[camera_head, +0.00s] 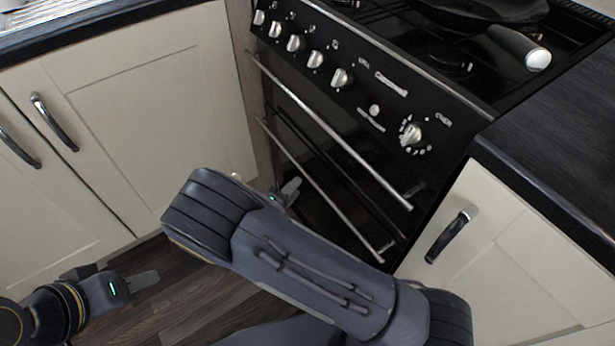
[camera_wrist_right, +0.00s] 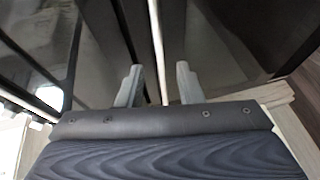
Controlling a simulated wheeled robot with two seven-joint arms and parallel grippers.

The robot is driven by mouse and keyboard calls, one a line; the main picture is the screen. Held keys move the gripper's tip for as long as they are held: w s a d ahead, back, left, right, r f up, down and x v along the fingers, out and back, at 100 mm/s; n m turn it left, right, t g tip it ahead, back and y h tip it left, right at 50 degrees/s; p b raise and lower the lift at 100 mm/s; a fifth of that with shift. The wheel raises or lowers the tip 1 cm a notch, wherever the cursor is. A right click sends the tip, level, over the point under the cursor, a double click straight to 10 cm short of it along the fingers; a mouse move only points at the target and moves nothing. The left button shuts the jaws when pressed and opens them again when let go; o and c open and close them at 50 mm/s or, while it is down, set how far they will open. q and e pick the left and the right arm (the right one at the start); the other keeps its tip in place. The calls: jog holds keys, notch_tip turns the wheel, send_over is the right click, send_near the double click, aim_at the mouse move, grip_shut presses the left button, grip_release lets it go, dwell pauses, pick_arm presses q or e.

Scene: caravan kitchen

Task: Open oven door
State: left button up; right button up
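The oven (camera_head: 330,150) is black with two long silver bar handles, an upper bar (camera_head: 335,137) and a lower bar (camera_head: 318,187). Its doors look shut. My right gripper (camera_head: 290,188) is in front of the oven by the lower bar, partly hidden behind my right arm. In the right wrist view, my right gripper (camera_wrist_right: 158,85) has its two fingers apart, with a silver bar (camera_wrist_right: 157,45) running between them; contact cannot be told. My left gripper (camera_head: 141,281) is low at the left over the floor, away from the oven; its finger gap is unclear.
Cream cupboards with dark handles stand left (camera_head: 140,100) and right (camera_head: 510,255) of the oven. Control knobs (camera_head: 315,59) line the oven's front. A pan (camera_head: 520,47) sits on the hob. Dark wooden floor (camera_head: 185,300) is open between the arms.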

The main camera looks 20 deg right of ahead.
aim_at(307, 174)
jog(key=b+x, duration=0.2)
jog(key=x, duration=0.5)
jog(key=shift+w+d+f, duration=0.1)
jog(key=shift+w+d, duration=0.05)
grip_shut()
